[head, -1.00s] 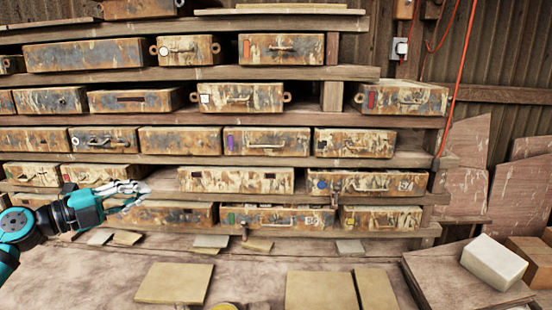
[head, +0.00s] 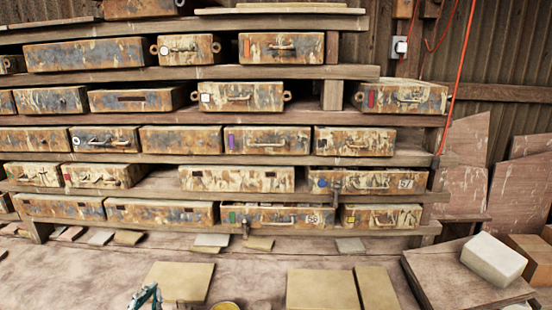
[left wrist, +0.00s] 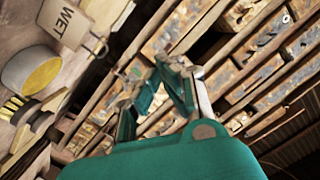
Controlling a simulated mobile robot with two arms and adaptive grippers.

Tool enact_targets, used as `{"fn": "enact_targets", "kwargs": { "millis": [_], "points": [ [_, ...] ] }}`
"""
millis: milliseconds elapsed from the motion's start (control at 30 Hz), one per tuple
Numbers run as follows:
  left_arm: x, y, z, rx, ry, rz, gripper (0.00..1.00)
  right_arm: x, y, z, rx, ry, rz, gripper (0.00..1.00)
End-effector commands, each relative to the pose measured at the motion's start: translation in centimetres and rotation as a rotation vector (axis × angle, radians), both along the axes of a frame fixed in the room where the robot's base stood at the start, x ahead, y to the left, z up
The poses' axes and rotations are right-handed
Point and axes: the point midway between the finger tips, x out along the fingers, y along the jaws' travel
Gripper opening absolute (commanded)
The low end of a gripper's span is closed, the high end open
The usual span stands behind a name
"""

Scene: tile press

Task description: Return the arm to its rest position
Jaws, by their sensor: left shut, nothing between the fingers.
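My left gripper (head: 147,297) shows at the bottom edge of the head view, left of the middle, with only its teal and grey tip in the picture. It is low in front of the shelf rack, beside a flat tan tile, and holds nothing. In the left wrist view its linked fingers (left wrist: 176,72) are shut and empty, above the teal housing. The rest of the left arm is outside the head view. My right gripper is in neither view.
A wooden rack (head: 300,73) holds rusty, paint-worn metal boxes. Flat tan tiles (head: 320,289) lie on the worktop before it. A white block (head: 493,262) rests on a board at right. The wrist view shows a yellow-filled bowl (left wrist: 33,72) and a "WET" sign (left wrist: 68,22).

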Motion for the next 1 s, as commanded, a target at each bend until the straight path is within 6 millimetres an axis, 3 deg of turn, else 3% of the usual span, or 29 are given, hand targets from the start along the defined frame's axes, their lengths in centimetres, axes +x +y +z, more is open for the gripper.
{"fn": "enact_targets", "kwargs": {
  "millis": [33,100,200,333,500,800,1000],
  "points": [
    [-2.5,-0.2,-3.1,-0.064,0.119,0.048,0.0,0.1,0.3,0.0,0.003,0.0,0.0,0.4],
    [-6.0,-0.5,-7.0,-0.13,0.288,0.103,0.0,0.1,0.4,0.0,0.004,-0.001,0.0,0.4],
    [-11.0,-1.3,-11.2,-0.201,0.499,0.155,0.0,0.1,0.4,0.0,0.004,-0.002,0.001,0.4],
    [-16.2,-2.6,-14.4,-0.258,0.702,0.181,0.0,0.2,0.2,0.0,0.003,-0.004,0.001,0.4],
    [-21.4,-4.1,-16.5,-0.306,0.892,0.189,0.0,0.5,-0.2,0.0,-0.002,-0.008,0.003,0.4],
    [-29.3,-6.5,-18.0,-0.368,1.16,0.174,0.0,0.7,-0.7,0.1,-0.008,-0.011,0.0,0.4],
    [-28.2,-6.7,-23.0,-0.362,1.186,0.177,0.0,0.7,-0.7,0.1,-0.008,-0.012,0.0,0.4]
  ]
}}
